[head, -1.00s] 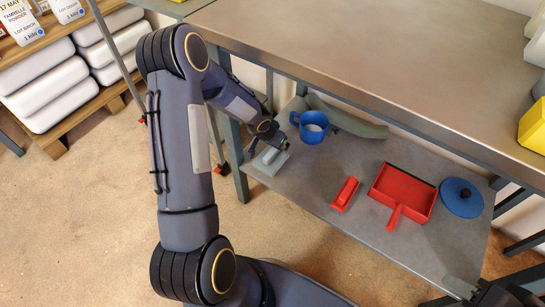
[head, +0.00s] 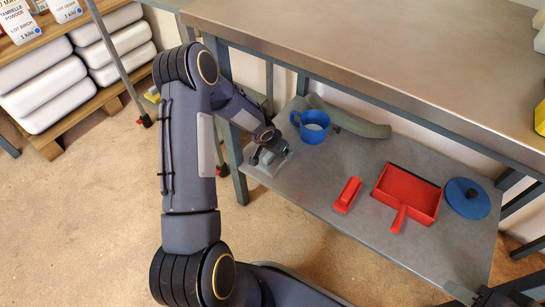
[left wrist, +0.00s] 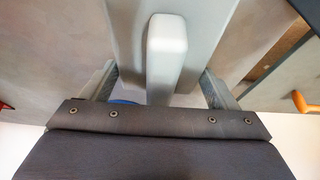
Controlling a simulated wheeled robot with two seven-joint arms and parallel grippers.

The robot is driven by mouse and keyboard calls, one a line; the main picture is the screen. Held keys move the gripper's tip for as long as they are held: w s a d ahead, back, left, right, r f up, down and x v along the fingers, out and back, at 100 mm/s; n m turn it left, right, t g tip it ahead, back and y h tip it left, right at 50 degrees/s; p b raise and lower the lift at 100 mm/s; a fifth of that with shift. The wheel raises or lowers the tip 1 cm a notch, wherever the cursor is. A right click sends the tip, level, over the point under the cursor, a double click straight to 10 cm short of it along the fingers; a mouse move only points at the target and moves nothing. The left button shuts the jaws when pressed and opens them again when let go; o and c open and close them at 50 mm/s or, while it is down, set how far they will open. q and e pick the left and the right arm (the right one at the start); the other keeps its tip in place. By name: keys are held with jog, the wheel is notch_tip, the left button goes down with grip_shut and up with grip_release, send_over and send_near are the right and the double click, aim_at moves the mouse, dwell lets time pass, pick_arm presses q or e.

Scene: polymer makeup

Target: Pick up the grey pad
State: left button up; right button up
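The grey pad (head: 281,168) lies at the left end of the lower shelf, partly hidden by my left gripper (head: 266,157). In the left wrist view, its flat grey body (left wrist: 125,25) lies beyond its upright pale handle (left wrist: 166,58). My left gripper (left wrist: 160,85) is open, with one finger on each side of the handle and a gap on both sides. My right gripper (head: 468,294) shows only partly at the bottom right edge, away from the pad; its opening is unclear.
On the lower shelf (head: 315,180) are a blue mug (head: 313,130), a grey-green curved piece (head: 350,122), a red brush (head: 347,195), a red dustpan (head: 408,193) and a blue disc (head: 467,200). The steel table top (head: 370,50) overhangs its back.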

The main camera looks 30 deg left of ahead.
pick_arm(q)
jog(key=c, duration=0.4)
jog(key=shift+c, duration=0.2)
jog(key=shift+r, duration=0.1)
jog(key=shift+r, duration=0.25)
jog(key=r+p, duration=0.2)
jog(key=r, duration=0.1)
jog(key=shift+s+d+r, duration=0.15)
jog(key=shift+s+r, duration=0.05)
jog(key=shift+r, duration=0.1)
jog(key=s+d+r+p, duration=0.1)
jog(key=s+d+r, duration=0.4)
jog(key=s+r, duration=0.3)
jog(key=s, duration=0.4)
jog(key=shift+d+r, duration=0.35)
jog(key=shift+r, duration=0.05)
jog(key=shift+s, duration=0.1)
